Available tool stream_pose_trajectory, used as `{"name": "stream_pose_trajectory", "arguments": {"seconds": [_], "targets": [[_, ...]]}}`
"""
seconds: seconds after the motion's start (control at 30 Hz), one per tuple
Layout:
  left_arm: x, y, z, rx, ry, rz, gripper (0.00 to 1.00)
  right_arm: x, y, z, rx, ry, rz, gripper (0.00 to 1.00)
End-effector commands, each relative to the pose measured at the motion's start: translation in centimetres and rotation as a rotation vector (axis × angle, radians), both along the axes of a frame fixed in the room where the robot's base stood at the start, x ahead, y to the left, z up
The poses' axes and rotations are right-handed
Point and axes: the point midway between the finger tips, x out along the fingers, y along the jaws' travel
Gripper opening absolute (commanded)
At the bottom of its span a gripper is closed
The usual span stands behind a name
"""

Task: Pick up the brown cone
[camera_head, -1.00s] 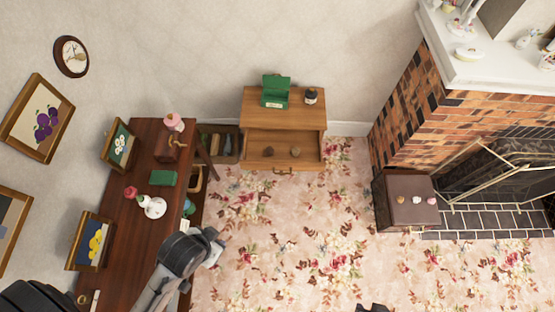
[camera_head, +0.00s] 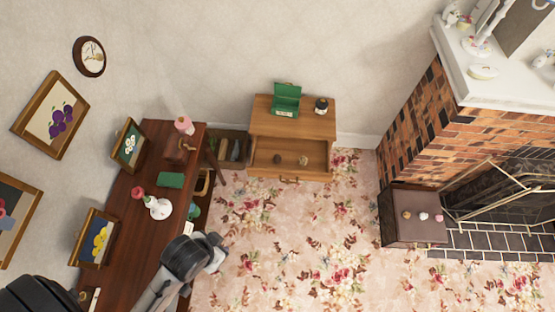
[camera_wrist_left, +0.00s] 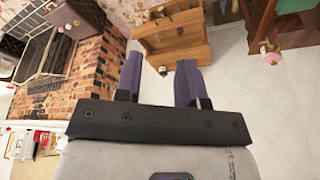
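Two small rounded things lie in the open drawer (camera_head: 262,168) of the wooden cabinet: a dark brown one (camera_head: 277,159), which may be the brown cone, and a paler one (camera_head: 303,160). They are too small for their shape to be certain. My left gripper (camera_head: 218,255) is low over the floor near the desk's right edge, well apart from the drawer. In the left wrist view its two purple fingers (camera_wrist_left: 161,68) are spread with nothing held between them, and the cabinet (camera_wrist_left: 180,45) lies beyond. My right gripper is not in view.
The dark desk (camera_head: 140,215) at left bears frames, a white vase (camera_head: 158,208) and a green box. A brown chest (camera_head: 412,233) stands by the brick fireplace (camera_head: 425,130). The flowered carpet (camera_head: 300,230) between is open.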

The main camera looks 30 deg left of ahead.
Motion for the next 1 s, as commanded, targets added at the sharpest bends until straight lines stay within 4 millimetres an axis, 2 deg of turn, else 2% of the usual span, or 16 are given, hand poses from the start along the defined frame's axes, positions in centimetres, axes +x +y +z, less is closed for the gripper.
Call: {"name": "stream_pose_trajectory", "arguments": {"seconds": [0.2,0.67,0.87,1.0], "targets": [[0.0,0.0,0.0,0.000,0.000,0.000,0.37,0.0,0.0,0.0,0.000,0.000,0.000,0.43],[0.0,-0.4,0.0,-0.014,0.000,0.009,0.81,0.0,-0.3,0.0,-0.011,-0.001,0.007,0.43],[0.0,-0.3,0.0,-0.011,0.000,0.007,0.83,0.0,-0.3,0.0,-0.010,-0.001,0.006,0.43],[0.9,-0.1,-0.9,-0.005,-0.022,0.004,0.83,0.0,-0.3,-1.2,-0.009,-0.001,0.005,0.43]]}}
